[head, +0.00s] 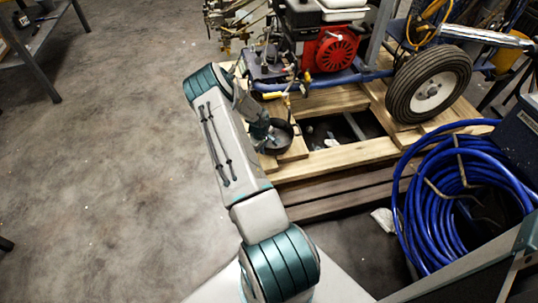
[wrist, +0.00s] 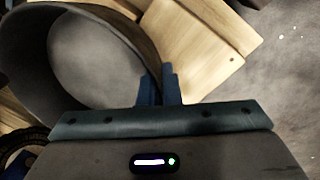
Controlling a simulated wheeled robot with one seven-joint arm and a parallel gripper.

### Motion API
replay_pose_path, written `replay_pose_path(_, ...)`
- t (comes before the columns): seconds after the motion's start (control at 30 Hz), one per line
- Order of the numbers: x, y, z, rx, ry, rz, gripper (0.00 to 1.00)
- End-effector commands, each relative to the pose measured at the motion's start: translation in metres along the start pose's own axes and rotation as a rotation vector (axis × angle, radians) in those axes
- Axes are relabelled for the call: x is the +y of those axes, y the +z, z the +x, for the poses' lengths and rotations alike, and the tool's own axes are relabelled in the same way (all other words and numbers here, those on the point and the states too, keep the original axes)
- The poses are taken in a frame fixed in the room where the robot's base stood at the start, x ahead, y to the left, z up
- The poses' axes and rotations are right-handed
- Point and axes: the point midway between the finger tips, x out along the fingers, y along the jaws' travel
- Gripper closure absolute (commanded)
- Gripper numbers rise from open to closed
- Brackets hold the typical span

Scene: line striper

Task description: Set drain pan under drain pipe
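The drain pan is a dark grey, round, open pan (head: 284,132) at the near left part of the wooden pallet, below the engine in the head view. It fills the upper left of the wrist view (wrist: 30,70). My gripper (wrist: 161,85) is at the pan's rim, its two fingers close together with the pan's wall between them. In the head view my gripper (head: 268,138) is at the pan's left side, partly hidden by my arm. Whether the pan rests on the boards or is slightly raised is unclear. A small yellow-marked fitting (head: 286,98) hangs above the pan; I cannot tell if it is the drain pipe.
The red engine (head: 331,49) and a wheel (head: 428,84) of the striper stand on the wooden pallet (head: 340,157), which has open gaps. A coil of blue hose (head: 412,213) lies at right. A metal bench (head: 40,45) is at far left. The floor at left is clear.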

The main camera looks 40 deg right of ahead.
Motion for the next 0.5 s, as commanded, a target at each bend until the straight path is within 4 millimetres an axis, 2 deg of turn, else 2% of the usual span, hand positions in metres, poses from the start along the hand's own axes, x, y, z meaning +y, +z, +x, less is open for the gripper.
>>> replay_pose_path(0.1, 0.014, 0.01, 0.003, 0.001, 0.0, 0.001, 1.0)
replay_pose_path(0.27, 0.018, 0.014, 0.006, 0.001, 0.0, -0.001, 1.0)
replay_pose_path(0.5, 0.014, 0.015, 0.038, 0.0, 0.0, -0.002, 1.0)
